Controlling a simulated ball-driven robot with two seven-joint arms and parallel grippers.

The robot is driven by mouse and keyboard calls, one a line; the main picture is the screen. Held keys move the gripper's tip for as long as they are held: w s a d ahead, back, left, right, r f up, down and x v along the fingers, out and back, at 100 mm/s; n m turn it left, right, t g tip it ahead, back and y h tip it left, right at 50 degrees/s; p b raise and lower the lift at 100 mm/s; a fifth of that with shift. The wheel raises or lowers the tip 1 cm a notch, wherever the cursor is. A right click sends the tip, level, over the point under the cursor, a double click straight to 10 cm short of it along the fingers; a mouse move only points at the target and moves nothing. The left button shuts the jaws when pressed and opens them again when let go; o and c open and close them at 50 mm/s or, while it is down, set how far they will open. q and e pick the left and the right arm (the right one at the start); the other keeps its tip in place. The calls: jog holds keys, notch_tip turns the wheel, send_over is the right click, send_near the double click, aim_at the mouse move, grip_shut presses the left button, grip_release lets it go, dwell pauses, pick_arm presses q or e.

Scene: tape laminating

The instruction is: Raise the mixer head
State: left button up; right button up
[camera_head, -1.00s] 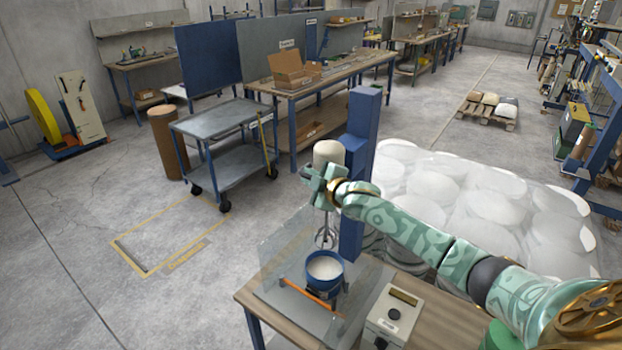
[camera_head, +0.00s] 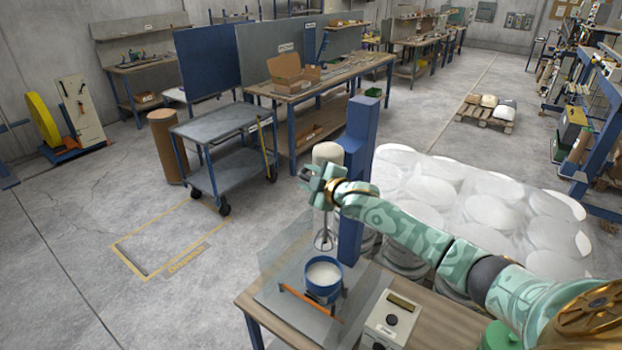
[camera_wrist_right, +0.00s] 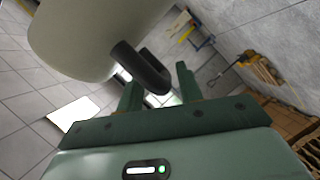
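The cream mixer head (camera_head: 327,153) sits on a blue upright column (camera_head: 352,200) in the head view. Its metal stirrer (camera_head: 323,236) hangs above a blue bowl (camera_head: 325,292) with white contents. My right gripper (camera_head: 312,180) is at the front of the head. In the right wrist view, the head (camera_wrist_right: 85,35) fills the top left and a black handle (camera_wrist_right: 143,66) sticks out from it. My right gripper (camera_wrist_right: 158,90) has its two fingers apart around the handle's end, with a gap on the right finger's side. My left gripper is out of view.
A clear guard (camera_head: 283,248) stands beside the bowl on the wooden bench (camera_head: 440,315). A control box (camera_head: 392,318) stands at the bench front. Wrapped white sacks (camera_head: 480,205) lie behind my right arm. A grey cart (camera_head: 215,127) stands on the floor to the left.

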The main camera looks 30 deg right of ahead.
jog(key=shift+s, duration=0.5)
jog(key=b+v, duration=0.1)
jog(key=v, duration=1.4)
jog(key=shift+s+r+b, duration=0.15)
jog(key=shift+r+b, duration=0.05)
jog(key=shift+b, duration=0.2)
jog(key=shift+d, duration=0.1)
